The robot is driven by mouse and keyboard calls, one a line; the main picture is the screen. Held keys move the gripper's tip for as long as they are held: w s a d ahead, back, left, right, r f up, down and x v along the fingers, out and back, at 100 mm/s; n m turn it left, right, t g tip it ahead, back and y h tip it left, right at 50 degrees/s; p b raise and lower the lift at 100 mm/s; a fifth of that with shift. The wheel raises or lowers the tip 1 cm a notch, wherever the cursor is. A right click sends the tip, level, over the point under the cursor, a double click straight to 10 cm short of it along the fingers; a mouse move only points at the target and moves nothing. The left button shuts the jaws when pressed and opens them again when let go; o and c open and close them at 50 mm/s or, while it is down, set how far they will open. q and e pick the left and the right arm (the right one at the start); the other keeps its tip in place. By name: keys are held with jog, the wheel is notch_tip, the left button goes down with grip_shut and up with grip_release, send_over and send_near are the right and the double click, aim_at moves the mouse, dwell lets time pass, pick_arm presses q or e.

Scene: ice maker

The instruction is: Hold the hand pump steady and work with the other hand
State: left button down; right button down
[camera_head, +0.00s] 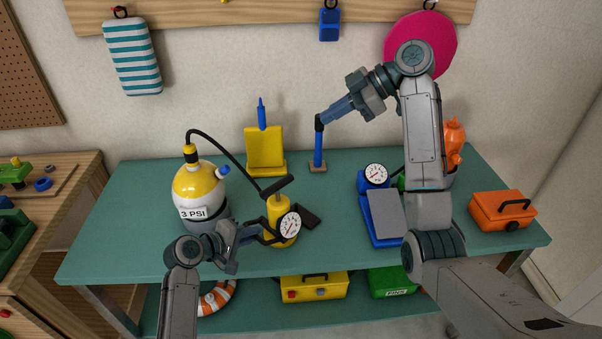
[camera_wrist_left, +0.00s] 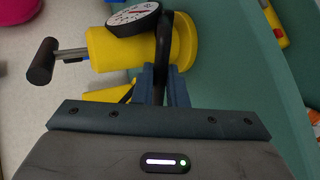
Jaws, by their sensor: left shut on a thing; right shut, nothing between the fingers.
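The hand pump (camera_head: 279,213) is a yellow upright cylinder with a white dial gauge (camera_head: 289,225) and a dark T-shaped handle (camera_head: 277,185) on top. A black hose (camera_head: 227,144) runs from its area to a yellow and white tank (camera_head: 201,191) marked 3 PSI. My left gripper (camera_head: 260,235) is shut on the pump's black side grip. The left wrist view shows its fingers (camera_wrist_left: 160,82) around this black grip (camera_wrist_left: 162,50), beside the yellow body (camera_wrist_left: 184,43). My right gripper (camera_head: 324,118) is shut and empty, high behind the pump and away from its handle.
A blue post (camera_head: 318,150) stands under the right fingertips; contact is unclear. A yellow stand (camera_head: 265,150) is behind the pump. A blue scale-like device (camera_head: 385,214) and an orange toolbox (camera_head: 502,210) are to the right. Green tabletop (camera_head: 125,215) is clear at left.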

dwell(0.3)
jog(key=c, duration=1.6)
grip_release()
jog(key=shift+f, duration=0.15)
jog(key=o, duration=0.3)
jog(key=shift+f+m, duration=0.4)
jog(key=shift+m, duration=0.1)
jog(key=m+t+y, duration=0.4)
jog(key=m+t, duration=0.2)
jog(key=m, duration=1.8)
send_near(289, 182)
jog(key=x, duration=1.1)
jog(key=shift+w, duration=0.1)
grip_shut()
